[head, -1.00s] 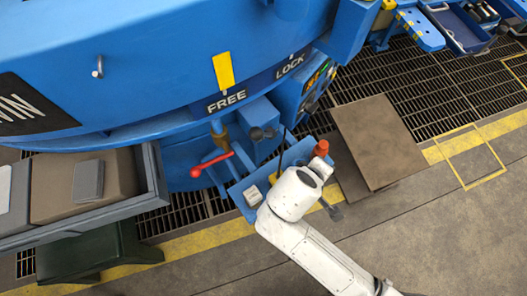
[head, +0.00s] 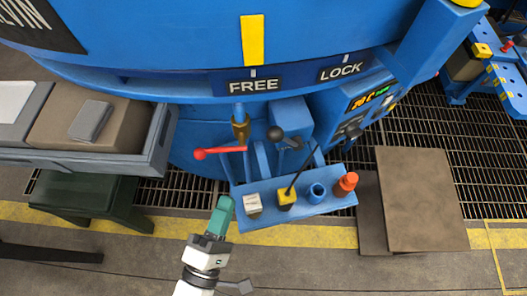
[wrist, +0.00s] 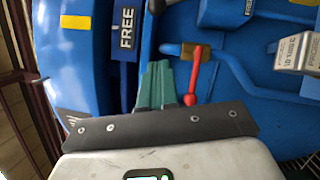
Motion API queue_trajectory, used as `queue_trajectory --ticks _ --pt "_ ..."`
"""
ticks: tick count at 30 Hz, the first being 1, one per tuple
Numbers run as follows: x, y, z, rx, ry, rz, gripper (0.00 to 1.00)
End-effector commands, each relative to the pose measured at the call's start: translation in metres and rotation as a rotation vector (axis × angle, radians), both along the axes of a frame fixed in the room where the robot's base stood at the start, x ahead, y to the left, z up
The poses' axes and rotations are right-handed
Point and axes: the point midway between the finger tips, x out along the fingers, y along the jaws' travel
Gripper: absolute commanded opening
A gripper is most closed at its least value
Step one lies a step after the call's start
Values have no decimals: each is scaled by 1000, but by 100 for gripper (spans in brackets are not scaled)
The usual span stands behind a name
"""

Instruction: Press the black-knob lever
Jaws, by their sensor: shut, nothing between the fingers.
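The black-knob lever (head: 276,133) stands on the front of the blue furnace, below the FREE and LOCK labels, with its round dark knob at the left end of a grey arm. A red-knob lever (head: 200,154) is to its left, and its red knob also shows in the wrist view (wrist: 190,99). My gripper (head: 222,206) has teal fingers, shut and empty, below the red knob and left of the blue shelf. It is apart from the black knob, down and to the left. In the wrist view the fingers (wrist: 155,85) appear just left of the red lever.
A grey tray (head: 158,140) juts out at left. Brown plates (head: 420,200) lie at right.

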Motion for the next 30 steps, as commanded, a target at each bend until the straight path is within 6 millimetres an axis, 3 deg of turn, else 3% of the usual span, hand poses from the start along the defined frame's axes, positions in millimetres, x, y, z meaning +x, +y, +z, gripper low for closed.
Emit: queue_trajectory --ticks 11,25,30 --pt "10 -5 2 3 2 -6 0" --pt "92 -31 16 3 2 -7 0" --pt "104 -51 23 3 2 -5 0"
